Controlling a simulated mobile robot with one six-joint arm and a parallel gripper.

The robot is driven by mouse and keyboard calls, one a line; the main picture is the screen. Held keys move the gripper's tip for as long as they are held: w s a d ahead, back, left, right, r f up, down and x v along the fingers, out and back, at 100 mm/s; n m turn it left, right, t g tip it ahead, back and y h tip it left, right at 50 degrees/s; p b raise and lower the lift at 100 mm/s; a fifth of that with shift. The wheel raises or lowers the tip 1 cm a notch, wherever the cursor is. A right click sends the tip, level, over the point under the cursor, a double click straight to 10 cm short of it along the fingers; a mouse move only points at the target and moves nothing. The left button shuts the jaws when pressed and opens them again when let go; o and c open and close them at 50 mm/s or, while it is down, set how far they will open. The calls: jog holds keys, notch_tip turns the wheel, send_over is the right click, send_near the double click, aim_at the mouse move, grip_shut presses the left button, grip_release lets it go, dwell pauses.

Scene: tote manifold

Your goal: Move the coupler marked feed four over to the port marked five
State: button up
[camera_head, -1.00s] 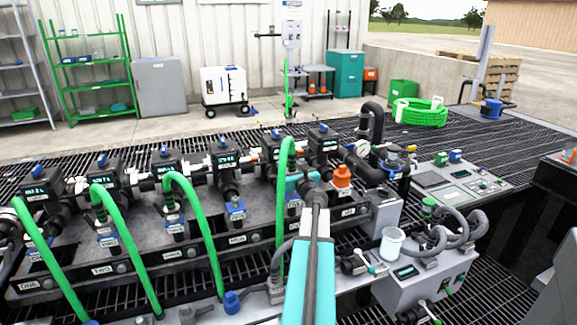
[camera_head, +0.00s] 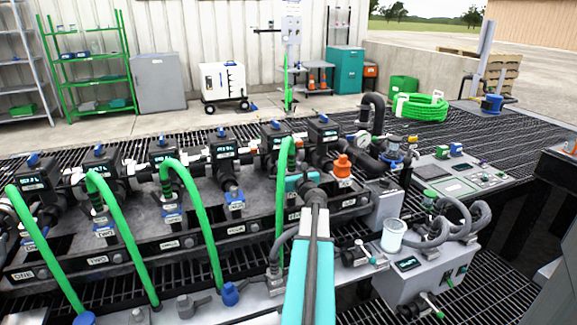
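The black manifold (camera_head: 130,252) carries a row of ports with blue tags. Port four (camera_head: 235,203) has no hose on it. A green hose (camera_head: 283,190) arches up and down to my gripper (camera_head: 302,182). Its coupler is mostly hidden behind the teal jaws, and its marking is not readable. The hose keeps its place against the gripper while the manifold shifts, so I take the gripper as shut on this coupler. It appears in front of the port five area (camera_head: 292,215); whether the coupler touches that port cannot be told.
Green hoses stand on ports one (camera_head: 50,265), two (camera_head: 122,240) and three (camera_head: 200,225). An orange cap (camera_head: 342,166) is just right of the gripper. A grey box (camera_head: 418,280) with a white cup (camera_head: 393,236) stands at the right front.

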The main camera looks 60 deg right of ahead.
jog(key=shift+f, duration=0.35)
jog(key=o, duration=1.4)
jog(key=shift+s+a, duration=0.1)
jog(key=p+v, duration=0.6)
jog(key=v, duration=0.7)
jog(key=shift+s+a, duration=0.15)
jog(key=shift+a, duration=0.05)
jog(key=shift+s, duration=0.1)
